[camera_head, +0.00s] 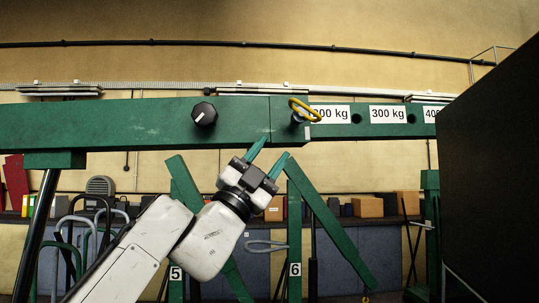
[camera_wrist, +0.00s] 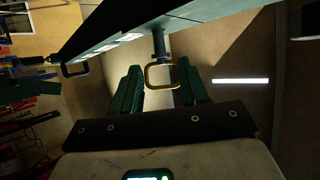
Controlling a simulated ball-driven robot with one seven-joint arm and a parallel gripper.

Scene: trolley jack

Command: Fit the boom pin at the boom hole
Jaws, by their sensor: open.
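The boom pin (camera_head: 299,115), a grey shank with a yellow loop handle, stands out from the green boom (camera_head: 90,122) beside a partly covered "00 kg" label. In the wrist view, the boom pin (camera_wrist: 158,44) runs from the boom (camera_wrist: 130,30) to its yellow loop, which lies between the fingers. How deep the pin sits is hidden. Dark boom holes (camera_head: 356,118) show near the labels to the right. My gripper (camera_head: 272,151), with green fingers, is open just below the boom, lower left of the pin. My gripper (camera_wrist: 160,84) looks empty, its fingers either side of the loop.
A black knob (camera_head: 204,114) sticks out of the boom to the left. A large dark panel (camera_head: 490,170) blocks the right side. Green struts (camera_head: 340,235) stand below the boom. Another dark loop handle (camera_wrist: 75,70) shows left in the wrist view.

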